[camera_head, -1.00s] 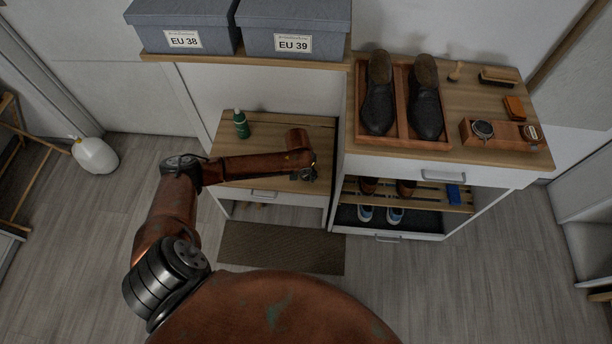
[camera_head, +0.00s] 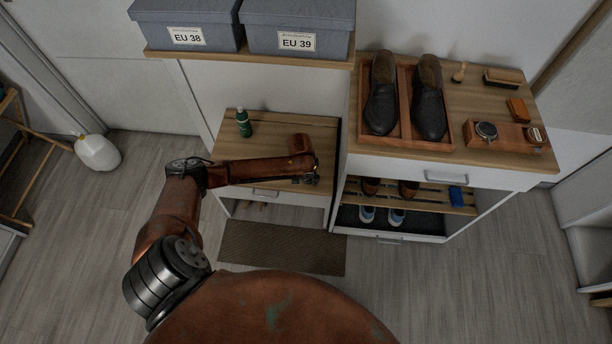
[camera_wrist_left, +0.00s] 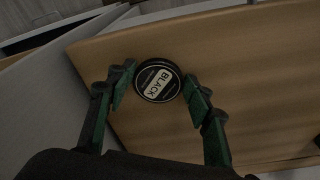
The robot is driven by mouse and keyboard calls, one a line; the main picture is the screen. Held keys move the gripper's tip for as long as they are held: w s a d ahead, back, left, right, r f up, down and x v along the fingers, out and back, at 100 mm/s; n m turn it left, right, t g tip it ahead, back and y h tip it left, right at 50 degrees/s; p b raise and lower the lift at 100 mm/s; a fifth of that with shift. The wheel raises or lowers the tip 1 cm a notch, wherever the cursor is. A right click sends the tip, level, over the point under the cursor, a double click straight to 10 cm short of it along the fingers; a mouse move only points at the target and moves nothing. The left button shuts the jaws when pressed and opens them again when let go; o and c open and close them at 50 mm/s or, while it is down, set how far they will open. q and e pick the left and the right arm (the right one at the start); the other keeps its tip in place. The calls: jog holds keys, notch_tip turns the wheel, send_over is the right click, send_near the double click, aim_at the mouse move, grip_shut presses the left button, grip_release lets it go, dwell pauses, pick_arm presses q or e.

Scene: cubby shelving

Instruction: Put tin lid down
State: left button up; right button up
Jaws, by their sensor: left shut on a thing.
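The tin lid (camera_wrist_left: 158,80) is a round black disc with a white label reading "BLACK", in the left wrist view. My left gripper (camera_wrist_left: 161,84) is shut on it, one green-padded finger at each side. Behind the lid is the wooden top of the low cabinet; I cannot tell whether the lid touches it. In the head view my left gripper (camera_head: 308,179) is over the front right part of that low cabinet top (camera_head: 285,130), and the lid cannot be made out there. My right gripper is not in view.
A green bottle (camera_head: 243,123) stands at the back left of the low top. The taller cabinet at right holds a shoe tray (camera_head: 406,142), brushes and a wooden box (camera_head: 507,142) with a round tin (camera_head: 485,130). Shoe boxes (camera_head: 300,27) sit on a shelf above.

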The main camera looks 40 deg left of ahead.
aim_at(305, 181)
pick_arm(q)
jog(key=o, duration=0.8)
jog(key=shift+s+d+f, duration=0.1)
jog(key=shift+s+f, duration=0.05)
jog(key=shift+f, duration=0.55)
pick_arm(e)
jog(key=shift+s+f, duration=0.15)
pick_arm(q)
jog(key=shift+r, duration=0.2)
jog(key=shift+r, duration=0.85)
jog(key=r+p, duration=0.1)
jog(key=r, duration=0.2)
jog(key=s+r+p, duration=0.1)
jog(key=r+p, duration=0.1)
jog(key=r, duration=0.2)
jog(key=r+p, duration=0.2)
jog(key=r, duration=0.2)
jog(key=shift+s+r, duration=0.25)
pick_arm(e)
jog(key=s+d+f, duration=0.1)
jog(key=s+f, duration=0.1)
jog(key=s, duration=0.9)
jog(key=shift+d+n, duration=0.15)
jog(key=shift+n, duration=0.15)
